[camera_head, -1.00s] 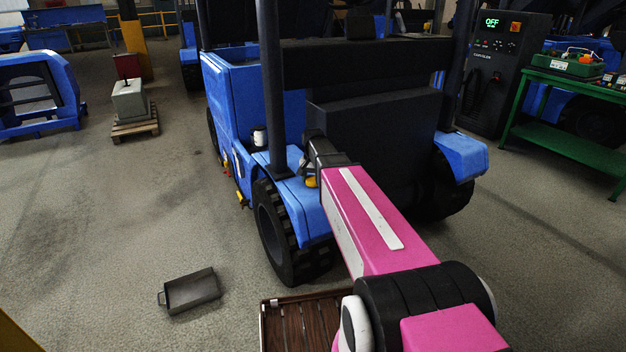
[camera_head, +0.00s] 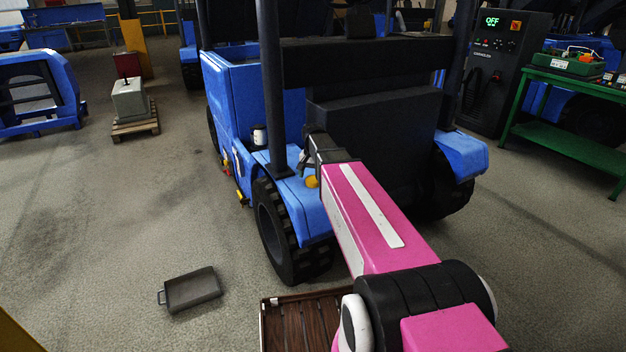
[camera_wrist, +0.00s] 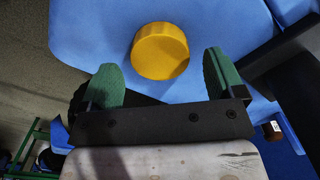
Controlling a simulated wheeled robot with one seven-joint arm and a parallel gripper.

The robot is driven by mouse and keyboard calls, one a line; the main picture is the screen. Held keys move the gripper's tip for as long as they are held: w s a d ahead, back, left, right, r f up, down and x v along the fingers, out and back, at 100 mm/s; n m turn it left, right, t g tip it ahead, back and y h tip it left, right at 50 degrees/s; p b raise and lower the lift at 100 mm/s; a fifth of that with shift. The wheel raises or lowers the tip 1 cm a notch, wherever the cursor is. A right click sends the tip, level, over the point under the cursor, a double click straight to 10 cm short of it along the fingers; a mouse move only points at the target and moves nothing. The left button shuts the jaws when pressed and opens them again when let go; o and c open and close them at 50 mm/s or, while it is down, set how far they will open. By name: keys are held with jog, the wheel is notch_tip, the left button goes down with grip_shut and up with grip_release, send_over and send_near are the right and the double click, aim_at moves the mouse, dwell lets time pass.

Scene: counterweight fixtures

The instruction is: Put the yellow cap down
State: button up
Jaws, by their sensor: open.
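The yellow cap (camera_wrist: 160,51) lies on the blue fender (camera_wrist: 85,30) of the forklift in the wrist view. In the head view the yellow cap (camera_head: 312,182) rests on the blue fender (camera_head: 306,205) above the front wheel, just beside my gripper. My gripper (camera_wrist: 167,80) is open in the wrist view, its two green fingers apart. The cap sits beyond and between the fingertips, with clear gaps on both sides, and nothing is held. In the head view my gripper (camera_head: 304,165) is small, partly hidden by my arm.
The forklift's dark mast post (camera_head: 270,90) and black carriage plate (camera_head: 375,135) stand close to my gripper. A white container (camera_head: 259,136) sits on the blue body to the left.

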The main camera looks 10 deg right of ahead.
aim_at(313, 179)
notch_tip(313, 179, up, 10)
jog(key=shift+r, duration=0.25)
dwell(0.5)
